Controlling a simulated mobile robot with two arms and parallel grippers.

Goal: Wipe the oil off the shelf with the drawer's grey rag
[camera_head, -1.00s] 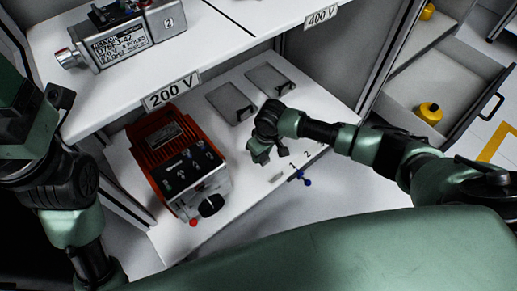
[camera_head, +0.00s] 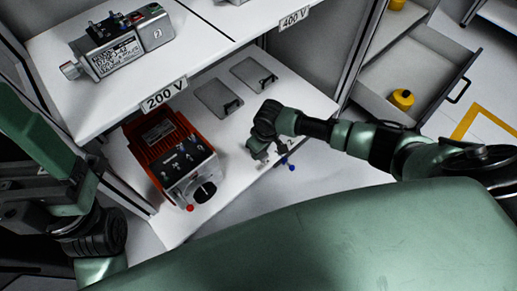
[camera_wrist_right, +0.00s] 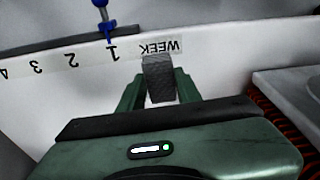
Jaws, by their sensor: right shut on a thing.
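My right gripper (camera_head: 257,150) is low over the front part of the lower white shelf (camera_head: 226,135). In the right wrist view its fingers (camera_wrist_right: 158,92) are shut on the dark grey rag (camera_wrist_right: 158,75), which shows as a small folded piece close to the shelf's label strip. I cannot tell whether the rag touches the shelf. I cannot make out any oil; the gripper hides part of the shelf. The grey drawer (camera_head: 432,90) is pulled open at the right. My left arm (camera_head: 65,190) is at the left edge, and its fingertips cannot be made out.
An orange-red device (camera_head: 165,145) with a grey front stands left of my right gripper. Two flat grey plates (camera_head: 218,98) lie behind it. A blue-knobbed lever (camera_head: 291,166) sits at the front edge. A yellow object (camera_head: 402,99) is in the drawer. The upper shelf (camera_head: 205,40) overhangs the back.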

